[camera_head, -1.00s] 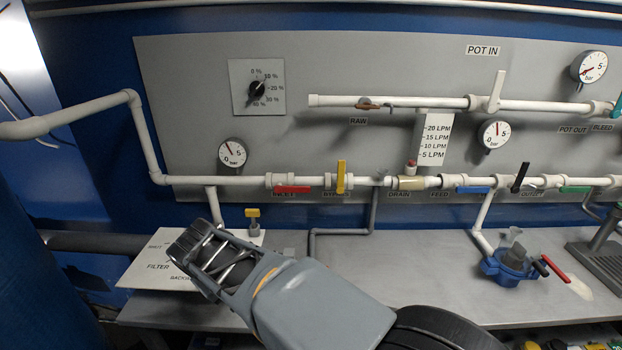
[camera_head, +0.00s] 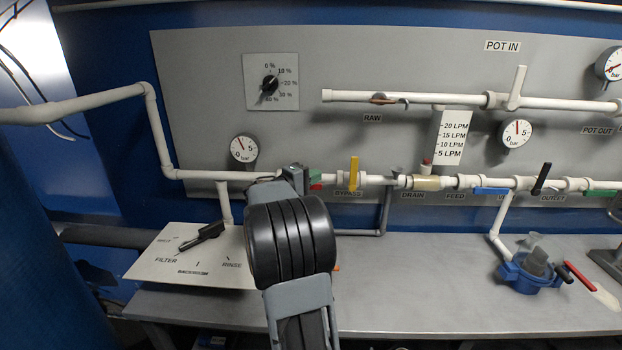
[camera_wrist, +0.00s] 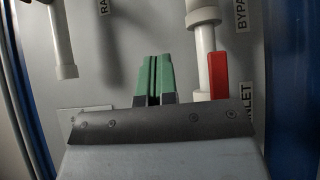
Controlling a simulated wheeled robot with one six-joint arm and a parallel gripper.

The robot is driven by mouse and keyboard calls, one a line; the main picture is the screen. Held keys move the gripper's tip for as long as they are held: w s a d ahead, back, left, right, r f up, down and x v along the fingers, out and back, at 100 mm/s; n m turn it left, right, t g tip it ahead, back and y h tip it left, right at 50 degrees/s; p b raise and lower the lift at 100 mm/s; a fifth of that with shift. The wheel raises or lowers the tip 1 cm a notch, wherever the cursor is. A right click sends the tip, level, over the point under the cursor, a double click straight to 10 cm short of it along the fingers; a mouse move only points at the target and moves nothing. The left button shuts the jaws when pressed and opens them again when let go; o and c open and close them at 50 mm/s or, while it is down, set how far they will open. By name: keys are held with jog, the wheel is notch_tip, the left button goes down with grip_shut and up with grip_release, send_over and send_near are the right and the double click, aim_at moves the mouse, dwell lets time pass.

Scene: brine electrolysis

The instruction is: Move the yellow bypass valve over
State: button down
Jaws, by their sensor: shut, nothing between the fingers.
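The yellow bypass valve handle (camera_head: 354,172) stands upright on the lower white pipe, above the BYPASS label, square to the pipe. My gripper (camera_head: 316,177) is at the pipe just left of it, apart from it, over the red inlet handle. In the wrist view its green fingers (camera_wrist: 153,78) are shut together with nothing between them. The red inlet handle (camera_wrist: 217,80) shows just right of the fingers there; in the head view only its end (camera_head: 315,186) shows. The yellow handle is not visible in the wrist view.
A pressure gauge (camera_head: 243,150) sits above the pipe at left. The drain valve (camera_head: 397,175) is right of the bypass valve. The filter panel (camera_head: 165,262) with a black handle lies below. A blue fitting (camera_head: 530,275) stands on the grey bench (camera_head: 430,300).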

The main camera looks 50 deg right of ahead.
aim_at(353, 174)
jog(key=s+d+p, duration=0.2)
jog(key=s+d, duration=0.2)
jog(key=d, duration=0.4)
jog(key=shift+s+d, duration=0.15)
jog(key=shift+d, duration=0.05)
